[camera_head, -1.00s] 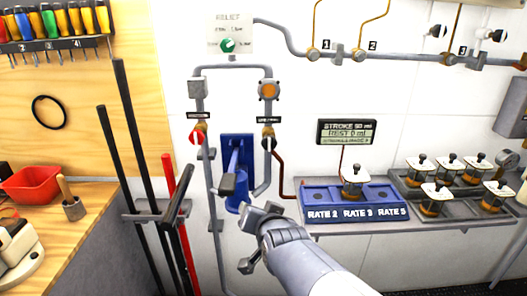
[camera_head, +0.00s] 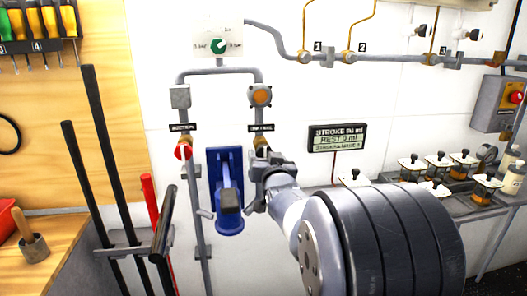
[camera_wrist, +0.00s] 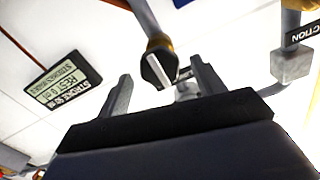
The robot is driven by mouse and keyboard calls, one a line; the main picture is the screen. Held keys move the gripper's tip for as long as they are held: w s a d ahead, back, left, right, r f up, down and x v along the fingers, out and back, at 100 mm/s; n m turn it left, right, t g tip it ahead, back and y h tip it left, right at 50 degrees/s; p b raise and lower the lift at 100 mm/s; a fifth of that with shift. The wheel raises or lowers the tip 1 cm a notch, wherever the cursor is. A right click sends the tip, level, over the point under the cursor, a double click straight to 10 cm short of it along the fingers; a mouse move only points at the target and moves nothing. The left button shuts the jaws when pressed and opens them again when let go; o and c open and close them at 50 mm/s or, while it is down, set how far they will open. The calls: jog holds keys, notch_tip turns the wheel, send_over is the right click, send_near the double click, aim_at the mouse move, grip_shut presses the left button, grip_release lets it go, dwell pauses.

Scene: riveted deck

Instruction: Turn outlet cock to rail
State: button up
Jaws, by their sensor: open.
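The outlet cock (camera_head: 261,146) sits on the right vertical pipe below a small dark label and an orange-centred fitting. In the wrist view its black handle with a white stripe (camera_wrist: 157,69) stands out from a brass body, between my two fingers. My gripper (camera_head: 264,168) is open, right at the cock and partly hiding it in the head view. In the wrist view the fingers of my gripper (camera_wrist: 162,88) stand on either side of the handle; I cannot tell whether they touch it. The rail (camera_head: 385,60) runs along the upper wall with numbered branches.
A blue pump with a lever (camera_head: 228,195) stands close left of my gripper. A display (camera_head: 337,138) hangs to the right. A shelf of small jars (camera_head: 440,170) is further right. Dark upright bars (camera_head: 105,150) stand at left.

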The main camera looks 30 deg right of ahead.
aim_at(265, 155)
jog(key=shift+x, duration=2.05)
jog(key=c, duration=1)
